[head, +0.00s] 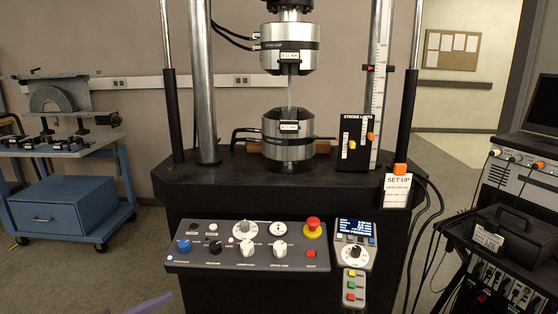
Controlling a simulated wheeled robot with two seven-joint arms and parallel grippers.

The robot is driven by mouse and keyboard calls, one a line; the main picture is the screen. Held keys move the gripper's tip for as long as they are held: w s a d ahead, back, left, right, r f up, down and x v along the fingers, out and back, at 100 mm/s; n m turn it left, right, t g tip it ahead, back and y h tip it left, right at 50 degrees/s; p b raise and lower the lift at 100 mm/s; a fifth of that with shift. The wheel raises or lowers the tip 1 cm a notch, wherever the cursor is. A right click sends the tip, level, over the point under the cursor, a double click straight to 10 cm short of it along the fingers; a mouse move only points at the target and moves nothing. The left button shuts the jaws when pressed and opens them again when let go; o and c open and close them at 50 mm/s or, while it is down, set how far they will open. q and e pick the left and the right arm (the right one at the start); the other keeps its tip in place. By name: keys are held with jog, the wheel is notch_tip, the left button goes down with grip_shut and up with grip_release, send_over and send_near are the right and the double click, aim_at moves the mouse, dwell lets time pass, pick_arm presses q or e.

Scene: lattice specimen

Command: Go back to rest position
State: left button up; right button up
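A thin pale specimen (290,92) stands upright between the upper grip (290,46) and the lower grip (288,126) of the testing machine. Its ends are hidden inside the grips. Only a small purple-grey tip (152,304) shows at the bottom edge, left of centre, in front of the machine. It looks like part of my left gripper, well below and apart from the specimen; its opening is cut off by the frame. My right gripper is not in view.
The control panel (247,246) with a red emergency button (313,225) juts out in front; a handset (355,248) hangs beside it. A blue cart (65,203) stands at left. A black equipment cart (492,245) with cables stands close at right. Floor shows between cart and machine.

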pick_arm(q)
jog(key=s+d+f+n+y, duration=0.45)
jog(key=s+d+f, duration=0.3)
jog(key=f, duration=0.35)
jog(key=s+f+n+g+y, duration=0.2)
jog(key=s+f, duration=0.2)
jog(key=s, duration=0.5)
jog(key=s+d+f+n+g+y, duration=0.1)
jog(key=s+f+n+g+y, duration=0.1)
jog(key=s+f, duration=0.3)
jog(key=s, duration=0.4)
jog(key=shift+s+d+f+y, duration=0.2)
jog(key=shift+y, duration=0.15)
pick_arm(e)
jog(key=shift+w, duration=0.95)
